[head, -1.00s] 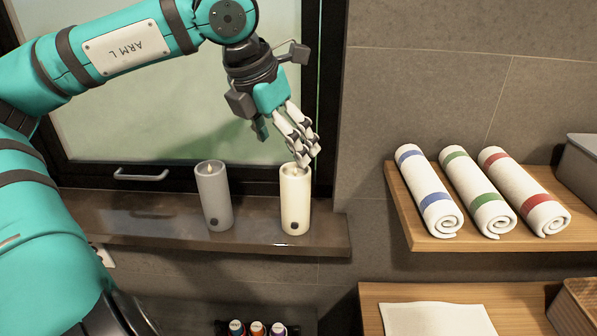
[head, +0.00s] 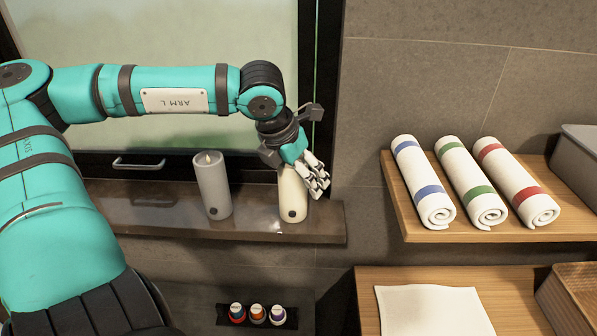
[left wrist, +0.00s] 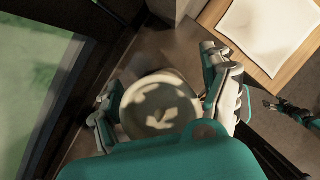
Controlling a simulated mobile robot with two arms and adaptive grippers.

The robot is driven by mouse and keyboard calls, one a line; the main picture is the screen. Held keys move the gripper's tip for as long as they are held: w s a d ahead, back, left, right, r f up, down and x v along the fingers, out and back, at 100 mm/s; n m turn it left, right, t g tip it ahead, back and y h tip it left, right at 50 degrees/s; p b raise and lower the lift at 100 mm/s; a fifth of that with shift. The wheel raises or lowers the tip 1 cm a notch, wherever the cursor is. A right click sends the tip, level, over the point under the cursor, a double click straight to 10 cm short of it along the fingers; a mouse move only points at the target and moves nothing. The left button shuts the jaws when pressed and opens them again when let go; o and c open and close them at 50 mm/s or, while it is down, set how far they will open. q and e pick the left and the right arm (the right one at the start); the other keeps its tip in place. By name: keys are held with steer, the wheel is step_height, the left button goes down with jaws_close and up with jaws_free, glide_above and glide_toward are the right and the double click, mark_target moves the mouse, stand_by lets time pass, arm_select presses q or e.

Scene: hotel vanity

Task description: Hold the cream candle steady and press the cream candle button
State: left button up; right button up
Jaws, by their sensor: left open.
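The cream candle (head: 292,200) stands upright on the dark ledge (head: 150,222) by the window. Its dark round button (head: 292,213) shows low on its front. My left gripper (head: 317,184) is at the candle's upper part and hides its top in the head view. In the left wrist view, the candle's round top (left wrist: 160,105) lies between the spread fingers of my left gripper (left wrist: 163,85). The gripper is open; I cannot tell whether a finger touches the candle.
A grey candle (head: 213,187) stands close to the left on the same ledge. Rolled towels (head: 470,180) lie on a wooden shelf at right. A white cloth (head: 432,310) lies on a lower shelf. Small bottles (head: 257,313) stand below the ledge. The window handle (head: 139,163) is behind.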

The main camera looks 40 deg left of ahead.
arm_select(q)
steer(key=c, duration=1.5)
steer(key=shift+o, duration=0.2)
arm_select(e)
steer(key=shift+w, duration=0.25)
steer(key=shift+a, duration=0.15)
steer(key=shift+d, duration=0.2)
jaws_close()
steer(key=shift+a, duration=0.1)
stand_by(0.7)
